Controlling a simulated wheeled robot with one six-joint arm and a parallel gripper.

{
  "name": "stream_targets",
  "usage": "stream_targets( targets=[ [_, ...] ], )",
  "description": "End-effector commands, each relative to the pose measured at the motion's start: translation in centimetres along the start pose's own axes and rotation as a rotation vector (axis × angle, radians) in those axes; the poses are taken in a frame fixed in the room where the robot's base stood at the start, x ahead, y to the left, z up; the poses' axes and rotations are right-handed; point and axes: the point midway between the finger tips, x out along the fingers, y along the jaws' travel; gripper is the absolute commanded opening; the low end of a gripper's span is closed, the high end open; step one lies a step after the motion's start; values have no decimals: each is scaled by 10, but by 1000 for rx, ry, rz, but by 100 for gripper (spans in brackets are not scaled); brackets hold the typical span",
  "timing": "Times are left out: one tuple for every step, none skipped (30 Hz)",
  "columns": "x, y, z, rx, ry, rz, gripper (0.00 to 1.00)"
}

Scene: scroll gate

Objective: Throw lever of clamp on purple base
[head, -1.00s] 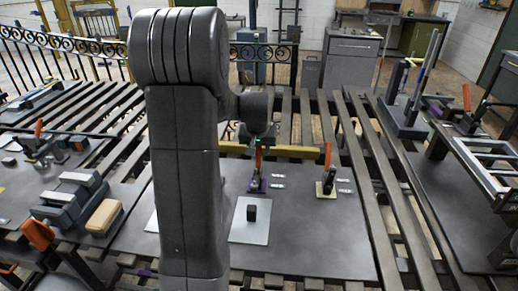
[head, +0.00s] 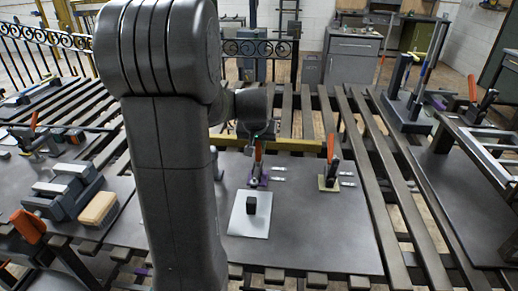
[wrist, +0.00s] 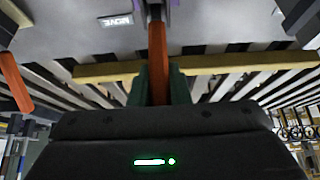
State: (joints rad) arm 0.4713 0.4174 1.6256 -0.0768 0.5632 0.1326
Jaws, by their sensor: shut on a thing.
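The clamp on the purple base (head: 264,182) stands on the dark metal plate in the head view. Its orange lever (head: 258,155) points upward. My gripper (head: 257,138) is at the upper part of this lever, partly hidden by my arm. In the wrist view the orange lever (wrist: 157,60) runs between the two greenish fingers of my gripper (wrist: 159,88), which are shut on it. A bit of purple shows at the lever's far end, at the top edge. The clamp's jaw is too small to make out.
A second clamp on a yellowish base (head: 328,184) with an orange lever stands to the right. A pale sheet with a black block (head: 251,204) lies in front. A yellow bar (head: 290,145) runs behind the clamps. A grey vise (head: 66,190) is at left.

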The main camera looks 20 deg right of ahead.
Motion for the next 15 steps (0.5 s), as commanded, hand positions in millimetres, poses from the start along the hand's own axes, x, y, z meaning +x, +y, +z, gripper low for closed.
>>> stream_targets(
  targets=[
    [4,0,5,0,22,0,0],
    [3,0,5,-1,34,0,0],
    [2,0,6,-1,49,0,0],
    [2,0,8,-2,60,0,0],
    [1,0,8,-2,72,0,0],
    [0,0,10,-2,86,0,0],
    [0,0,10,-1,97,0,0],
    [0,0,11,-1,109,-1,0],
    [-1,0,12,0,124,-1,0],
    [-1,0,13,0,134,-1,0],
    [-2,0,14,-1,144,0,0],
    [-3,0,15,-1,159,0,0],
    [-3,0,16,-2,170,0,0],
    [-4,0,17,-2,181,0,0],
    [-4,0,18,-1,195,-1,0]
  ],
)
